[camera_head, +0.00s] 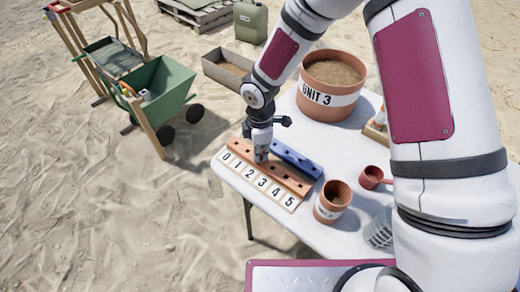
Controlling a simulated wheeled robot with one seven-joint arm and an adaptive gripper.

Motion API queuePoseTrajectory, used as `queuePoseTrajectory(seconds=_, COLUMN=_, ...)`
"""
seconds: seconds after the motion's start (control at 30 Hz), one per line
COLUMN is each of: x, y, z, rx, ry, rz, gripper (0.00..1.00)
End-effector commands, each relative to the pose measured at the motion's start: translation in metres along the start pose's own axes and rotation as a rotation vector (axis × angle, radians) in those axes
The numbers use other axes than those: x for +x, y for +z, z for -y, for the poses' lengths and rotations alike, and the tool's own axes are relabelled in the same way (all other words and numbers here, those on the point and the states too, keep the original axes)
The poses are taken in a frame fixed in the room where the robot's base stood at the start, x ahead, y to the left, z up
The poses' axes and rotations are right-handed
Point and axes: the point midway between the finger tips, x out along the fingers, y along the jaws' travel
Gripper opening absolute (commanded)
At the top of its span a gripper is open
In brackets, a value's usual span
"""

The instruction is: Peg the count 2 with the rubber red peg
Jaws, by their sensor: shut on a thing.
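The count board (277,190) lies at the left end of the white table, with a number strip from 0 to 5 and a terracotta strip with holes behind the numbers. My gripper (261,157) points down at the terracotta strip, behind the numbers 2 and 3. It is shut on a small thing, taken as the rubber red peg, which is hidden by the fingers. I cannot tell whether the peg is in a hole or just above one. A blue block with holes (297,159) lies right behind the board.
A terracotta pot (339,189) stands right of the board, with a red scoop (372,177) and a clear cup (379,235) nearby. A large UNIT 3 pot (328,98) stands behind. A green cart (160,90) is on the sand at left.

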Motion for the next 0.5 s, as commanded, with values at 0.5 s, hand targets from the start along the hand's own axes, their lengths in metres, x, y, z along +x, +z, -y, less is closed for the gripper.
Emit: queuePoseTrajectory(seconds=0.5, x=0.0021, y=0.0002, z=-0.0001, rx=0.000, ry=0.000, rz=0.000, gripper=0.36)
